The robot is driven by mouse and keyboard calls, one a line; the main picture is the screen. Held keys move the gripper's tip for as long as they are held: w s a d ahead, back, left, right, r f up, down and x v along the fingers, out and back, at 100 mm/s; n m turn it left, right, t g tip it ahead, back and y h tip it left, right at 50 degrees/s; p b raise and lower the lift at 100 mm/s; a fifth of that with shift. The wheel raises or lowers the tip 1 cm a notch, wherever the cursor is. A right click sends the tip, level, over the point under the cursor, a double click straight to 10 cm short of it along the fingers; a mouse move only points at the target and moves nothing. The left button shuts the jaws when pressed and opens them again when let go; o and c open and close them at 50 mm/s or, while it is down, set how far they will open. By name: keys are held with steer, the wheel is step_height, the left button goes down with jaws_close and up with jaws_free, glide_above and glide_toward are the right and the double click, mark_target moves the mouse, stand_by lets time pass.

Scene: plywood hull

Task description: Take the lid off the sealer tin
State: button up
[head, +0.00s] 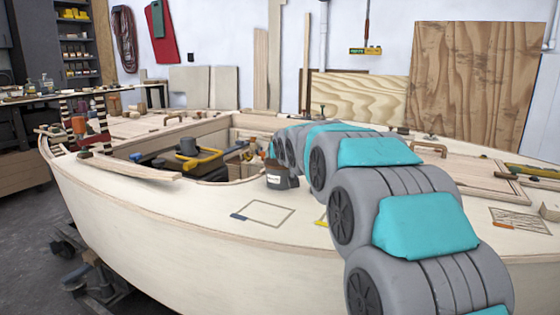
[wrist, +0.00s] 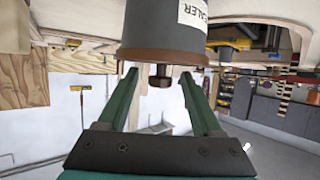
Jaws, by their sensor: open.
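The sealer tin (head: 277,182) is grey with a white label and stands on the pale hull deck, in front of the open cockpit. In the wrist view, which shows the scene upside down, the tin (wrist: 165,25) fills the top middle with its "SEALER" label partly cut off. Its brown lid (wrist: 165,58) is on the tin, with a small dark knob (wrist: 160,81) at its centre. My gripper (wrist: 158,76) is open, its green fingers on either side of the knob with gaps to it. In the head view my arm largely hides the gripper.
The deck left of the tin is mostly bare.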

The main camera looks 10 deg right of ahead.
jaws_close()
stand_by(0.3)
stand_by(0.4)
steer(key=shift+r+b, duration=0.35)
steer(key=shift+r, duration=1.3)
steer(key=shift+s+r, duration=0.15)
steer(key=shift+s, duration=0.05)
steer(key=s+r+b, duration=0.1)
steer(key=s+b, duration=0.1)
steer(key=s, duration=1.3)
steer(key=shift+s+r, duration=0.2)
steer(key=shift+s, duration=0.2)
